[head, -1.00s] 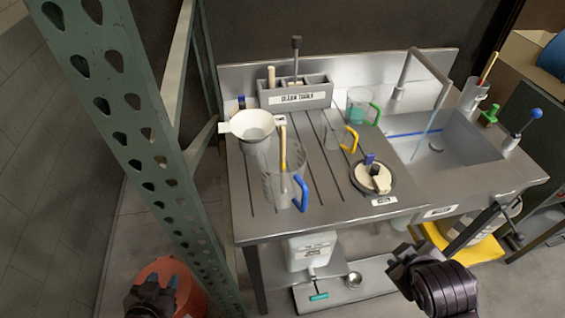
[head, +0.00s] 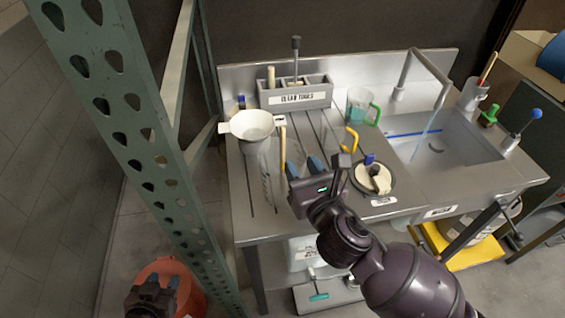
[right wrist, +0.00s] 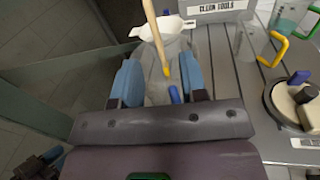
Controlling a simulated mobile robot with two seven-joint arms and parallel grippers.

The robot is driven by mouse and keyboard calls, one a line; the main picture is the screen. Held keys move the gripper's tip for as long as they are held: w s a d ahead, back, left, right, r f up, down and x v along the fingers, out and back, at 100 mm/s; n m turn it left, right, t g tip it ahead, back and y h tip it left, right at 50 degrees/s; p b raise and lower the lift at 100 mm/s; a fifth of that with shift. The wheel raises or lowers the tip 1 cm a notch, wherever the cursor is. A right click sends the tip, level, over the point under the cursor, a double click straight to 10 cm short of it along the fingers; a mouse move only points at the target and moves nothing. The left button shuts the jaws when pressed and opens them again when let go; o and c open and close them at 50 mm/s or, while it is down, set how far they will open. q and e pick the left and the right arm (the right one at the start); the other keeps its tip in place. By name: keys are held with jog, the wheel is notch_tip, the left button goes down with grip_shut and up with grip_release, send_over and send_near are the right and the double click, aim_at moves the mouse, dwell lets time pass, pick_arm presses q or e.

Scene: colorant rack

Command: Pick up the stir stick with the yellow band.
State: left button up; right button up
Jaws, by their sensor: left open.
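A wooden stir stick (head: 282,150) stands in a clear jug (head: 266,172) at the left of the bench. In the right wrist view the stick (right wrist: 155,35) leans, with yellow at its lower visible part. The jug's blue handle (right wrist: 174,94) shows between my right fingers. My right gripper (head: 304,168) is open beside the jug; in its wrist view (right wrist: 160,78) the stick lies between the spread blue fingers, and contact is not evident. My left gripper (head: 152,292) is open and empty, low at the left.
A white funnel (head: 250,125) is just behind the jug. A grey tool caddy (head: 297,98) stands at the back, and a green-handled jug (head: 359,108) is to its right. A sink (head: 455,150) is at the right. A green perforated post (head: 140,140) rises at the left.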

aim_at(284, 139)
jog(key=shift+n, duration=0.4)
jog(key=x, duration=0.5)
jog(key=shift+w+a+r, duration=0.15)
jog(key=shift+a+r, duration=0.05)
jog(key=shift+a, duration=0.15)
jog(key=shift+r+p+x, duration=0.15)
jog(key=shift+x, duration=0.75)
jog(key=shift+r+p+x, duration=0.15)
jog(key=shift+r+x, duration=0.05)
jog(key=shift+x, duration=0.7)
jog(key=shift+r+p+x, duration=0.15)
jog(key=shift+x, duration=0.75)
jog(key=shift+a, duration=0.1)
grip_shut()
